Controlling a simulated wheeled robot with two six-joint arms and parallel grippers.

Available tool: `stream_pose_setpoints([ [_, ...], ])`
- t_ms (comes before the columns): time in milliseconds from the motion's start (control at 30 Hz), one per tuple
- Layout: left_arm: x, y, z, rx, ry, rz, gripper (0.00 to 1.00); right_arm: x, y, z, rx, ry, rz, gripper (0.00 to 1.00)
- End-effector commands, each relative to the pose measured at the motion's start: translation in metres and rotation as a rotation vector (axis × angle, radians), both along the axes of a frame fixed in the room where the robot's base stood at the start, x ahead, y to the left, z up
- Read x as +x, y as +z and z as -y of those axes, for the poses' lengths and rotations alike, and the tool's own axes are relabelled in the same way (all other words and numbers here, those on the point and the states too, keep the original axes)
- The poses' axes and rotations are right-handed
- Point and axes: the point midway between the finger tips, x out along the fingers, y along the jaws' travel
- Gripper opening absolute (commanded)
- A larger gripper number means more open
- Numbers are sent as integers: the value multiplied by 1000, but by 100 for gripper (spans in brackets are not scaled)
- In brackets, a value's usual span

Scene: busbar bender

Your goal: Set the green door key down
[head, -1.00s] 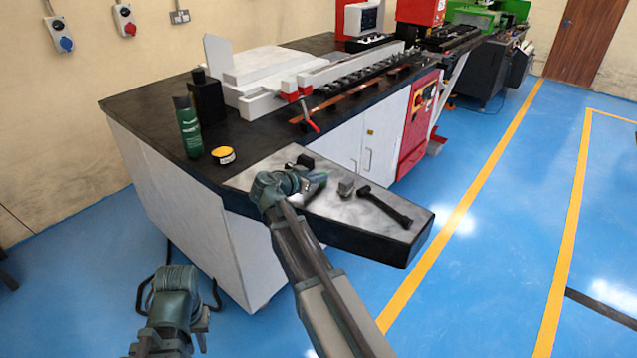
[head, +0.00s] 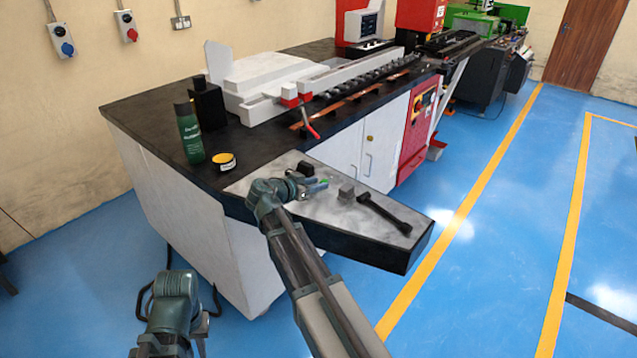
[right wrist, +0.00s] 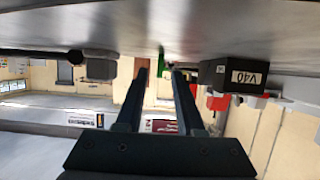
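The green door key (head: 324,181) is a small green shape at the tips of my right gripper (head: 318,186), low over the grey metal top of the bench extension (head: 385,232). In the right wrist view the key (right wrist: 161,62) shows as a narrow green strip against the metal surface. The two dark fingers of my right gripper (right wrist: 159,72) stand apart on either side of it, with gaps visible. Most of the key is too small to make out. My left gripper (head: 200,335) hangs low at the bottom left, away from the bench; its fingers are not clear.
A black block marked V40 (right wrist: 233,76) sits close beside the right fingers. A grey block (head: 346,192) and a black-handled tool (head: 385,213) lie to the right on the metal top.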

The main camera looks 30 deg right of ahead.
Motion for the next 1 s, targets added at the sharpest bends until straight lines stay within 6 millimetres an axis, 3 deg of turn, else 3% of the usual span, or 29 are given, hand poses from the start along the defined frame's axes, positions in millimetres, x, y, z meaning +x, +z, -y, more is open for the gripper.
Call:
stream_pose_setpoints([
  [300,0,30,0,0,0,0,20,-25,30,-58,-1,4,0,37],
  [500,0,39,0,0,0,0,20,-35,39,-82,-1,3,1,37],
  [1000,0,41,0,0,0,0,20,-42,38,-94,6,7,-18,37],
])
